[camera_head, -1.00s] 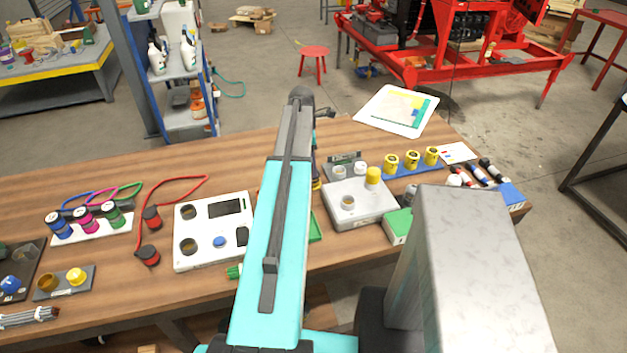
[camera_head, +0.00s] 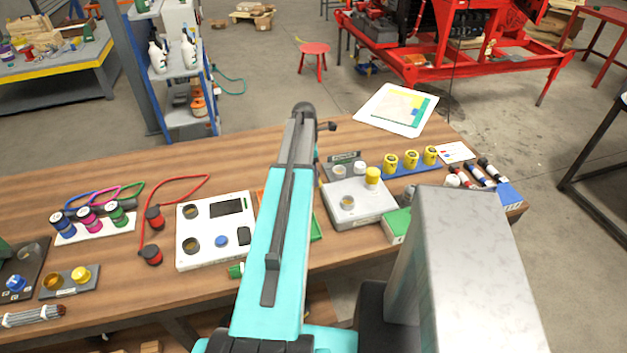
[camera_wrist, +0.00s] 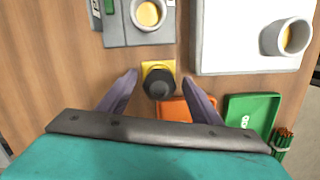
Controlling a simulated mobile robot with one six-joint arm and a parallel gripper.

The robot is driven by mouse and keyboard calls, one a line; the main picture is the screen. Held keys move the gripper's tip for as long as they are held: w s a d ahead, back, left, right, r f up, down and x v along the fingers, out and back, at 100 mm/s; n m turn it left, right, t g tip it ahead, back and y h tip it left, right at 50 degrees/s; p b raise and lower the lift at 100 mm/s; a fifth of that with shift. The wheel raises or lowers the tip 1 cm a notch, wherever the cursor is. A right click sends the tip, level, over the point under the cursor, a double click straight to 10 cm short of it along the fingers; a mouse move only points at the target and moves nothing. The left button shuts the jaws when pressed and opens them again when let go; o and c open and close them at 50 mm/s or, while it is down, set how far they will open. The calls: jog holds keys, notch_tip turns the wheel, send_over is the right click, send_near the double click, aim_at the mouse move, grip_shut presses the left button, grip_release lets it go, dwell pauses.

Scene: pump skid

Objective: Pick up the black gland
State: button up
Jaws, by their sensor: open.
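The black gland (camera_wrist: 158,84) shows in the wrist view as a dark round knob standing on a small yellow base (camera_wrist: 150,66). My gripper (camera_wrist: 159,82) is open, with one purple-grey finger to the left and one to the right of the gland. The fingertips look close to its sides, with a gap on each side; how high they are above the table I cannot tell. In the head view my own arm hides the gland and the fingers.
An orange tray (camera_wrist: 172,112) and a green tray (camera_wrist: 251,113) lie near the gland. A grey block with a cup (camera_wrist: 138,35) stands beyond it, and a white box (camera_wrist: 240,60) stands to the right. Bare wood (camera_wrist: 45,70) lies to the left.

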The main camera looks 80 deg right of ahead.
jog(key=c, duration=1.3)
jog(key=shift+o, duration=0.2)
jog(key=shift+r, duration=0.1)
jog(key=shift+r+b, duration=1.5)
jog(key=shift+r, duration=3.4)
